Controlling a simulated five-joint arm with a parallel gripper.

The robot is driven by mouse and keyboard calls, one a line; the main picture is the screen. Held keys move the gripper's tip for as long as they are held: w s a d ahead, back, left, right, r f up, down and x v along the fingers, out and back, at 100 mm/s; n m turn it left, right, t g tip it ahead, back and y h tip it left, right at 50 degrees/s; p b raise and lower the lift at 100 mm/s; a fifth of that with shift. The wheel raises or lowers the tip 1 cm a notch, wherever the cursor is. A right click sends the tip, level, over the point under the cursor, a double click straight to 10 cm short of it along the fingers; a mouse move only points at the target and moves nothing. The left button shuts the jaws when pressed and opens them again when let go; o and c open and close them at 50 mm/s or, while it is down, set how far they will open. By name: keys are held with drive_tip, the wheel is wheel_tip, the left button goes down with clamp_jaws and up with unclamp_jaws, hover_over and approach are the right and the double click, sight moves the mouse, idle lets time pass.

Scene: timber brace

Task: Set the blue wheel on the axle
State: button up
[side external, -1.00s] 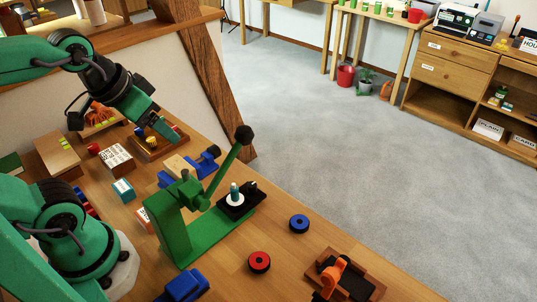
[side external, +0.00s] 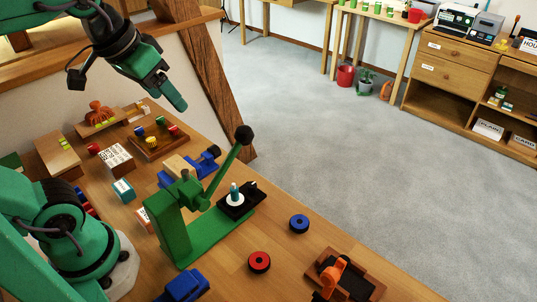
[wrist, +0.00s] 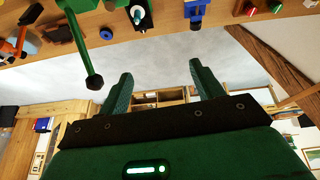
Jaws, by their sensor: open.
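The blue wheel (side external: 299,223) lies flat on the wooden bench, right of the green lever press in the side view. It also shows near the top of the wrist view (wrist: 106,34). The axle (side external: 234,190) is a short teal upright pin above a white disc on a black base, beside the press; no wheel is around it. It shows at the top of the wrist view (wrist: 138,13). My gripper (side external: 179,102) is raised above the back of the bench, well apart from wheel and axle. In the wrist view its two fingers (wrist: 161,82) are spread and empty.
A red wheel (side external: 259,262) lies near the blue one. The green lever press (side external: 177,232), its handle raised to a black knob (side external: 244,135), stands beside the axle. A blue vise (side external: 208,160), a peg tray (side external: 151,143) and a timber post (side external: 222,100) are behind. Bench around the blue wheel is clear.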

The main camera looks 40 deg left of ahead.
drive_tip(key=w+d+r+n+g, duration=0.2)
drive_tip(key=w+d+g, duration=0.1)
drive_tip(key=w+d, duration=0.55)
drive_tip(key=n+g, duration=0.2)
drive_tip(key=n, duration=0.1)
hover_over(300, 216)
drive_tip(key=s+d, duration=0.1)
wheel_tip(300, 216, down, 4)
wheel_tip(300, 216, down, 23)
drive_tip(key=shift+s+f, duration=0.1)
drive_tip(key=shift+f, duration=0.1)
drive_tip(key=shift+a+f, duration=0.1)
drive_tip(key=shift+f, duration=2.65)
drive_tip(key=c, duration=1.1)
drive_tip(key=shift+o, duration=0.2)
drive_tip(key=shift+r, duration=0.15)
